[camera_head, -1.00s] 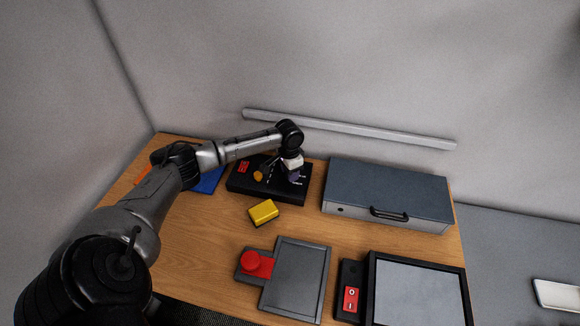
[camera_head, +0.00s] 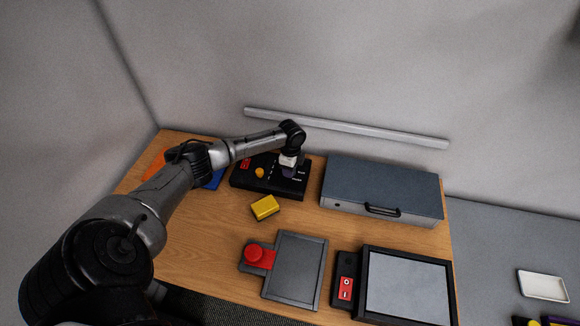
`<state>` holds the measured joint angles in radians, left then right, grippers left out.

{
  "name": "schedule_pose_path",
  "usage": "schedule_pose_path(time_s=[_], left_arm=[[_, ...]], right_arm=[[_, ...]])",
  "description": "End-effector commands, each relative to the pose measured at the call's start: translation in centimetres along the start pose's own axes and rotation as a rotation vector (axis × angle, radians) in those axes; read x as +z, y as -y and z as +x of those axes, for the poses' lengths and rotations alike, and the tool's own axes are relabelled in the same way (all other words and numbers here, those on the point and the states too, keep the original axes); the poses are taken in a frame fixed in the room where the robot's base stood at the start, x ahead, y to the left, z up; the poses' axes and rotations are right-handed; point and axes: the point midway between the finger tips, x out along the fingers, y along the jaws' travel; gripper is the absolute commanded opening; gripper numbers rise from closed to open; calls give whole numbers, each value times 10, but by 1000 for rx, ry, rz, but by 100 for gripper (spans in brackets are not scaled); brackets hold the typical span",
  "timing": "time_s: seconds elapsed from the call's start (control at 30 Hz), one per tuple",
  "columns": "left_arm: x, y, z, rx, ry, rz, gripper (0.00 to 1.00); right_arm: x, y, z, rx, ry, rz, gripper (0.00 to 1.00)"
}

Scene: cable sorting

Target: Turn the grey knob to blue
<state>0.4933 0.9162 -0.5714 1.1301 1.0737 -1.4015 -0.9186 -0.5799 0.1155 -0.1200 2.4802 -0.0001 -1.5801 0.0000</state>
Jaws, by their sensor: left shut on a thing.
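A black control box (camera_head: 250,183) lies at the back of the wooden table, with an orange-yellow knob (camera_head: 260,172) and a red switch (camera_head: 246,162) on its left part. My left arm reaches in from the left. My left gripper (camera_head: 289,171) points down on the right part of the box, beside small white markings. It is shut on what appears to be the grey knob, which the gripper mostly hides. I cannot read the knob's pointer or make out a blue mark beside it. My right gripper is not in view.
A grey case (camera_head: 385,186) with a black handle stands right of the box. A red button (camera_head: 255,253), a grey panel (camera_head: 297,268), a red switch (camera_head: 346,289) and a framed screen (camera_head: 408,287) fill the front.

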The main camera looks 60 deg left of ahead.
Motion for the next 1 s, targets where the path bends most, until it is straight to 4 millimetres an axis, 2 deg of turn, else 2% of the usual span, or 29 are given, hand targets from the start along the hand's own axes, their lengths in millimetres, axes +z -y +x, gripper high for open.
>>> schedule_pose_path(time_s=[0.3,0.87,0.9,1.0], left_arm=[[-1,0,-2,0,3,110,15],[-2,0,-2,1,4,134,15],[-2,0,-2,1,4,134,42],[-1,0,-1,0,4,134,52]], right_arm=[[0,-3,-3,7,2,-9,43],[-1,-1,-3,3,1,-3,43],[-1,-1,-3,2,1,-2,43],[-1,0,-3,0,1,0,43]])
